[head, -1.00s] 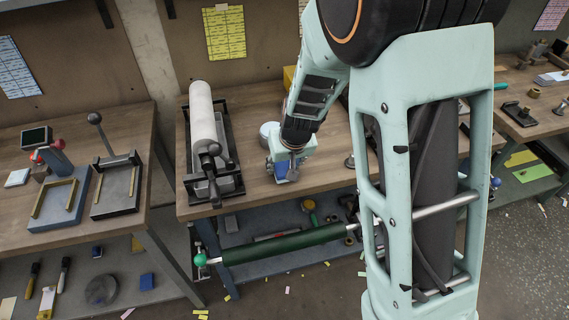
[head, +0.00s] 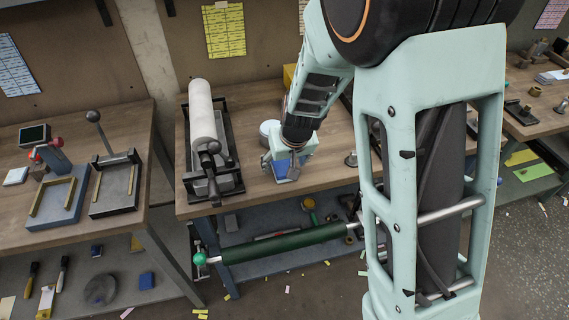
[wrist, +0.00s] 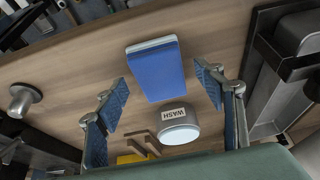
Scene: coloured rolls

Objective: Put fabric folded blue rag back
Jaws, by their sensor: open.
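A folded blue rag (wrist: 155,72) with a pale edge lies flat on the wooden bench top in the wrist view. My gripper (wrist: 162,82) is open and empty, with one blue-padded finger to the left of the rag and one to the right. Neither finger appears to touch it. In the head view my gripper (head: 284,170) is low over the bench near its front edge, and a small bit of the blue rag (head: 281,168) shows there, mostly hidden by the gripper.
A round tin labelled WASH (wrist: 178,126) stands beside the rag; its pale side shows in the head view (head: 268,130). A black-framed white roller (head: 202,115) stands left of my gripper. A green roller (head: 285,244) hangs below the bench front. A metal knob (wrist: 22,98) stands at the other side.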

